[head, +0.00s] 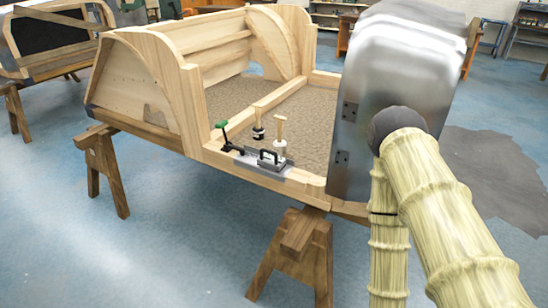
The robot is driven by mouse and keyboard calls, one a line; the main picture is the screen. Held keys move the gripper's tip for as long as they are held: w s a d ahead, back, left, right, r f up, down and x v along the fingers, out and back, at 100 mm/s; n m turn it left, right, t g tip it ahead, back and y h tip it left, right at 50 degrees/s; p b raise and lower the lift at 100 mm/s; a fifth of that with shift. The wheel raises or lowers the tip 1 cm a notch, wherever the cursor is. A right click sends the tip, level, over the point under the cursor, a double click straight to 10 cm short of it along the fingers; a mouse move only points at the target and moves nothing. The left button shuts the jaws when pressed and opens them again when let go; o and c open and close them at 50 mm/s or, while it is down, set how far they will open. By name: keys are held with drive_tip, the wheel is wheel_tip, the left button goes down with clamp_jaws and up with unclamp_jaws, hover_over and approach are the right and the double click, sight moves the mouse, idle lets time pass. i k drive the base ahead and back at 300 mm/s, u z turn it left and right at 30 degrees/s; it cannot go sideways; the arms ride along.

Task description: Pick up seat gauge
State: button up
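A cluster of small tools sits on the front sill of the wooden bodyframe (213,143). It includes a grey metal block with a black handle (268,158), which may be the seat gauge; I cannot tell for sure. Just left of it is a black lever tool with a green grip (222,126). Behind it stand two upright pieces with pale wooden handles, one with a dark base (258,132) and one with a whitish base (280,147). My arm comes in at the lower right, well to the right of these tools. My gripper's fingers do not show.
A shiny metal panel (385,75) stands at the bodyframe's right end, between the tools and my arm. Wooden trestles (298,255) hold the bodyframe up. Another bodyframe (50,40) stands at the upper left. The blue floor in front is clear.

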sight(269, 159)
drive_tip(key=u, duration=2)
drive_tip(key=k, duration=0.9)
drive_tip(key=z, duration=1.25)
drive_tip(key=i, duration=0.95)
